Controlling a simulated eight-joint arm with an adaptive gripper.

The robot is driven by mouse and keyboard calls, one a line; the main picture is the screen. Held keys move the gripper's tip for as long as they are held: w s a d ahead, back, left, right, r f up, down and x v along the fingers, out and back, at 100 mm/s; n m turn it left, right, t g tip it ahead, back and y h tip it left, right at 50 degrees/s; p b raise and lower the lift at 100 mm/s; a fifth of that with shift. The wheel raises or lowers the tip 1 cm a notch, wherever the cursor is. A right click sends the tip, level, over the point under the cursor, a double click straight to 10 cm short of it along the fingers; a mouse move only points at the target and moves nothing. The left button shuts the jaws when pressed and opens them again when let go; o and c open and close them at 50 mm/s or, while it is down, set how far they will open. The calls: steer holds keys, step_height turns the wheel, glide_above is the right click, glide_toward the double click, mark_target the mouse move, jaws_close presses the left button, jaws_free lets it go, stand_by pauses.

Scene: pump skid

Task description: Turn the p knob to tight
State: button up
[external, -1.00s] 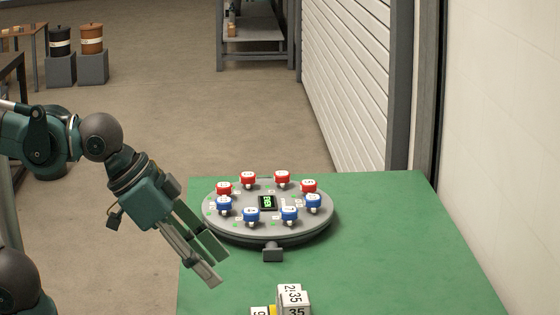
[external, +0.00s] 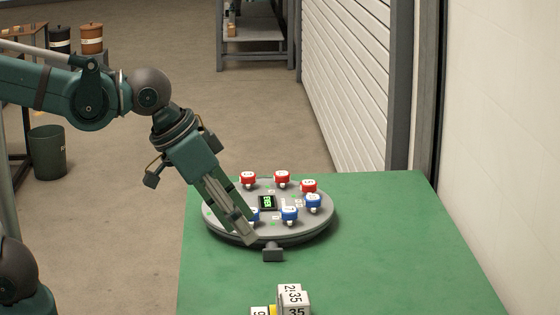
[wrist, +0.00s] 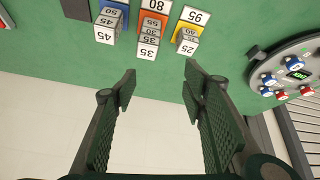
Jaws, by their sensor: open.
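A round grey turntable-like panel (external: 300,229) sits on the green table, with a ring of red knobs (external: 282,177) and blue knobs (external: 289,213) around a small display (external: 268,202). The knob letters are too small to read, so I cannot tell which is the p knob. My gripper (external: 250,230) is open and empty, slanting down in front of the panel's left side and hiding the left knobs. I cannot tell its height above the panel. In the wrist view the open fingers (wrist: 160,85) have nothing between them, and the panel (wrist: 262,75) is at the right edge.
Numbered blocks (external: 293,299) stand at the table's front; they also show along the top of the wrist view (wrist: 150,40). A small grey block (external: 272,254) juts from the panel's front. The green table (external: 390,240) is clear on the right, with a white wall beyond.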

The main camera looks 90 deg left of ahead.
steer(key=w+a+r+n+g+p, duration=0.1)
steer(key=w+a+n+p, duration=0.25)
steer(key=a, duration=0.75)
steer(key=w+a+r+n+g+p, duration=0.1)
steer(key=w+a+n+p, duration=0.3)
steer(key=a, duration=0.7)
steer(key=w+a+r+n+g, duration=0.2)
steer(key=w+a, duration=0.4)
steer(key=a, duration=0.4)
steer(key=n+g+p, duration=0.2)
steer(key=n+p, duration=0.5)
steer(key=n, duration=0.1)
glide_toward(248, 174)
steer(key=shift+w+f+h, duration=0.2)
steer(key=shift+w+h, duration=0.05)
steer(key=shift+h, duration=0.15)
steer(key=shift+s+a+f, duration=0.2)
steer(key=shift+s+a, duration=0.05)
steer(key=shift+a, duration=0.05)
steer(key=shift+f, duration=0.1)
steer(key=shift+f, duration=3.8)
